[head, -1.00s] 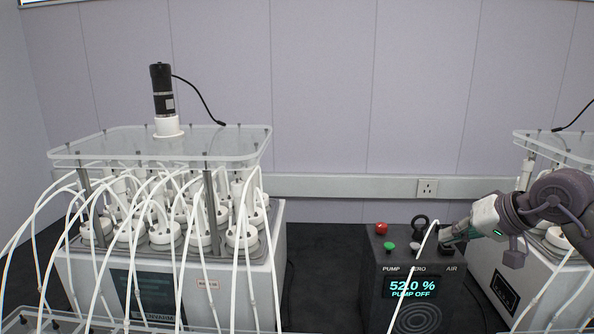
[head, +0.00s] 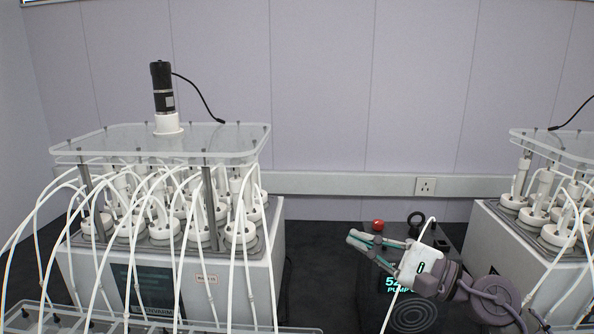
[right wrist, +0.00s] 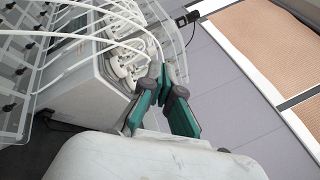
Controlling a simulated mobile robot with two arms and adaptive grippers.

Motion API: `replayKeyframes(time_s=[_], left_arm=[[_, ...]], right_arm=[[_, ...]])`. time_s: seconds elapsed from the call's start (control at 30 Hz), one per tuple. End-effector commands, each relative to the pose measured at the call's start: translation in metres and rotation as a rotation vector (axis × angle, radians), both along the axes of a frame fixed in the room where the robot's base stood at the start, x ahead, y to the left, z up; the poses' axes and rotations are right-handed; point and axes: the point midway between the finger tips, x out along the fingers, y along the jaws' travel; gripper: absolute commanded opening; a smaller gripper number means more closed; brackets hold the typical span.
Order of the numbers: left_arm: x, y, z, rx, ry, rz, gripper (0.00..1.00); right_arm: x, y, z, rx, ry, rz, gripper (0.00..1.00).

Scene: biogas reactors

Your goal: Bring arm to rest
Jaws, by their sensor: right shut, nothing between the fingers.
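My right gripper (head: 353,240) is shut and empty. It hangs in the air in front of the dark pump box (head: 448,262), with its fingers pointing left. In the right wrist view its green and grey fingers (right wrist: 159,75) meet at the tips, with a reactor unit behind them. My right arm comes in from the lower right and hides part of the pump box, including most of its display. My left gripper is not in view.
A reactor unit (head: 225,277) with a clear lid, white vessels and many white tubes stands at left. Another reactor unit (head: 497,250) stands at right. A red button (head: 378,225) shows on the pump box. Dark bench (head: 318,262) is bare between left unit and box.

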Motion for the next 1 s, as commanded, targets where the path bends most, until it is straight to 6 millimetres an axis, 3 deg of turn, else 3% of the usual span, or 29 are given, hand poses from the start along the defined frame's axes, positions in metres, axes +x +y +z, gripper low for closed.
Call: replayKeyframes(time_s=[0.07,0.13,0.23,0.27,0.4,0.57,0.6,0.7,0.8,1.0], left_arm=[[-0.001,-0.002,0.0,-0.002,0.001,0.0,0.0],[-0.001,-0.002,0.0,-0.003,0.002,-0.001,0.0],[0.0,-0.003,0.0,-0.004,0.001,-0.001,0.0],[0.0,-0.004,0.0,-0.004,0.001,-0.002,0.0],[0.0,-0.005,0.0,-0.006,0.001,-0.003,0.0],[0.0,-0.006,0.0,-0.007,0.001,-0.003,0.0],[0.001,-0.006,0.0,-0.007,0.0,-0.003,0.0],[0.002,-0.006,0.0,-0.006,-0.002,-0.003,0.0],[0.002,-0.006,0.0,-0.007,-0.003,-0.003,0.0],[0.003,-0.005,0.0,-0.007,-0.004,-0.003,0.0]], right_arm=[[-0.007,-0.003,0.003,0.38,0.228,-0.003,0.0],[-0.007,-0.022,-0.001,0.726,0.44,-0.016,0.0],[-0.006,-0.059,-0.031,1.223,0.745,-0.054,0.0],[-0.007,-0.071,-0.045,1.373,0.833,-0.07,0.0],[-0.028,-0.116,-0.138,2.054,1.172,-0.196,0.0],[-0.087,-0.133,-0.242,2.702,1.353,-0.422,0.0],[-0.105,-0.133,-0.263,-2.753,-1.323,0.476,0.0],[-0.147,-0.129,-0.303,-2.541,-1.1,0.532,0.0],[-0.184,-0.123,-0.329,-2.38,-0.926,0.58,0.0],[-0.249,-0.107,-0.359,-2.135,-0.656,0.659,0.0]])
